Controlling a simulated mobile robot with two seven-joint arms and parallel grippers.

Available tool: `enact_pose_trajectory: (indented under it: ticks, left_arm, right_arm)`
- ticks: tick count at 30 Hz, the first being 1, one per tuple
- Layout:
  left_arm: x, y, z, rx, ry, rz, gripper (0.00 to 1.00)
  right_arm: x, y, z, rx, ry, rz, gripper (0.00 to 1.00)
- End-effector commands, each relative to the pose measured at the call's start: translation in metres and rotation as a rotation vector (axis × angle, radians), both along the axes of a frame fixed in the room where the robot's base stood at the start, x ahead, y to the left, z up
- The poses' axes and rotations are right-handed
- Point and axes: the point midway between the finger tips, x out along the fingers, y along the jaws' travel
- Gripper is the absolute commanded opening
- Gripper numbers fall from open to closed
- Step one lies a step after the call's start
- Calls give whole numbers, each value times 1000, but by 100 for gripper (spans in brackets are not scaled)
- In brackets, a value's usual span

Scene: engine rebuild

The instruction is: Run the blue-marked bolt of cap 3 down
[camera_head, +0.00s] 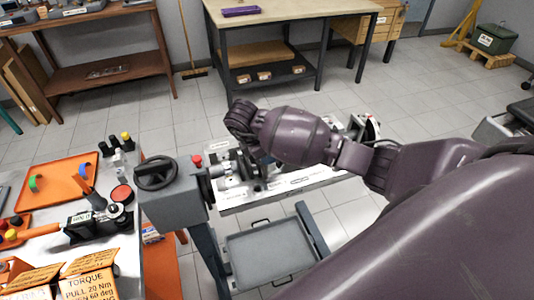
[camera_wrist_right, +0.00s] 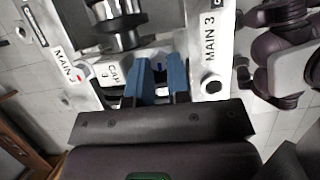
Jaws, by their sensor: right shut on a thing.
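A small blue spot shows there, which fits the blue-marked bolt (camera_wrist_right: 159,67). How far the bolt sits in cannot be seen. A red mark (camera_wrist_right: 81,77) is on the left rail. In the head view, my right arm reaches over the engine block (camera_head: 300,181), and its fingers are hard to make out. My left gripper is not in view.
A grey stand with a black handwheel (camera_head: 156,172) is left of the block. A grey tray (camera_head: 268,254) lies below it. The left bench holds an orange tray (camera_head: 60,180), tools and torque cards (camera_head: 88,285). A dark bolt head (camera_wrist_right: 211,84) sits right of the fingers.

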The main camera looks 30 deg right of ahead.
Motion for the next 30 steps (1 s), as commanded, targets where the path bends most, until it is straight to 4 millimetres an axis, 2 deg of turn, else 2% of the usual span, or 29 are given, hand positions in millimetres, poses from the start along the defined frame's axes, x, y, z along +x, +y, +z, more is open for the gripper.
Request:
enact_pose_trajectory:
  ticks: [11, 12, 14, 23, 26, 30]
  left_arm:
    - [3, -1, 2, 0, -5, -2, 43]
    - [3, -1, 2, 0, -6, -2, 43]
    - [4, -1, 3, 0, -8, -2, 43]
    - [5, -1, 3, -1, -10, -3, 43]
    - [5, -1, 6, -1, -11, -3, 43]
    - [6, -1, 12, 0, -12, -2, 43]
  right_arm:
    - [1, 0, 2, 0, -1, -4, 0]
    - [1, 0, 2, 0, -1, -4, 20]
    - [1, 0, 2, 0, -1, -4, 29]
    - [0, 0, 2, 0, 0, -3, 29]
    - [2, 3, 9, 0, -2, -1, 29]
    - [4, 10, 29, -1, -4, 0, 29]
